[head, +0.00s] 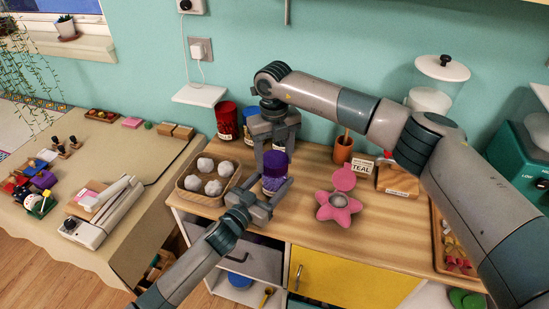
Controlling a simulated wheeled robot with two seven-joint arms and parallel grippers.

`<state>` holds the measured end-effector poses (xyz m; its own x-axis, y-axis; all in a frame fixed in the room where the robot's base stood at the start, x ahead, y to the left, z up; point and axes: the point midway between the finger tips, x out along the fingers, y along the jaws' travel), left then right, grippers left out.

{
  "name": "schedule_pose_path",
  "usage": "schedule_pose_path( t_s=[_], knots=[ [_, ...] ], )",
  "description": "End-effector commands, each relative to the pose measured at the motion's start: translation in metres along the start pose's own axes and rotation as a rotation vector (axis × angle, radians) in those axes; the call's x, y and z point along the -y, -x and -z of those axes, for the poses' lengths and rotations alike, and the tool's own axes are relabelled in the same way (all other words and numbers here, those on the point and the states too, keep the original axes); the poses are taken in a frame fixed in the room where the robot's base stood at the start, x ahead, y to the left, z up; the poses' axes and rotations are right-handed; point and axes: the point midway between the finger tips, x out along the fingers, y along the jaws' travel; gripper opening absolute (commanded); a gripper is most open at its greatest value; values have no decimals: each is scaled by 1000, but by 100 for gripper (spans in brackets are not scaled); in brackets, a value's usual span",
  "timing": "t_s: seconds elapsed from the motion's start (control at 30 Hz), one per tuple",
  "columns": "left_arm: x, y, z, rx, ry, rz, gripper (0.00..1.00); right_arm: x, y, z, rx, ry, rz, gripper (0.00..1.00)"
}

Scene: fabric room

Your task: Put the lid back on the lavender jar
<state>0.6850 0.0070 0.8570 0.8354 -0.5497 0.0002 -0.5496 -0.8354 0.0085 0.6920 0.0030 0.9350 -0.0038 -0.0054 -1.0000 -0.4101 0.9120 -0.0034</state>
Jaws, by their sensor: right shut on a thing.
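The lavender jar (272,184) stands upright near the front edge of the wooden counter, with a pale label on its side. A purple lid (275,160) is at the jar's mouth; I cannot tell whether it is seated or just above. My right gripper (274,151) points straight down over the jar and is shut on the lid. My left gripper (268,193) reaches in from the lower left with its fingers on either side of the jar's lower body. I cannot tell whether they press on it.
A basket (181,190) of white balls stands close left of the jar. Red (227,121) and blue (247,134) jars stand behind by the wall. A pink star-shaped container (325,212) with its lid raised is to the right. Bare counter lies between it and the jar.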

Motion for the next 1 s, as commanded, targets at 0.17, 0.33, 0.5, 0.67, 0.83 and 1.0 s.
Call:
schedule_pose_path(
  t_s=[0.17, 0.33, 0.5, 0.67, 0.83, 1.0],
  knots=[
    [0, 0, -1, 2, 1, 1, 0, 0, 0, 0, -1, -265, 0, 30],
    [0, 0, -1, 2, 1, 1, 0, 0, 0, 0, 0, -401, 0, 30],
    [1, 0, -1, 2, 1, 1, 0, 0, 0, 0, 0, -399, 0, 76],
    [0, 0, -1, 2, 0, 1, 0, 0, 0, 0, 0, -398, 0, 79],
    [0, 0, -1, 2, 0, 1, 0, 0, 0, 0, 0, -398, 0, 79],
    [0, 0, -1, 2, 0, 1, 0, 0, 8, 0, 1, -397, 0, 79]
  ],
)
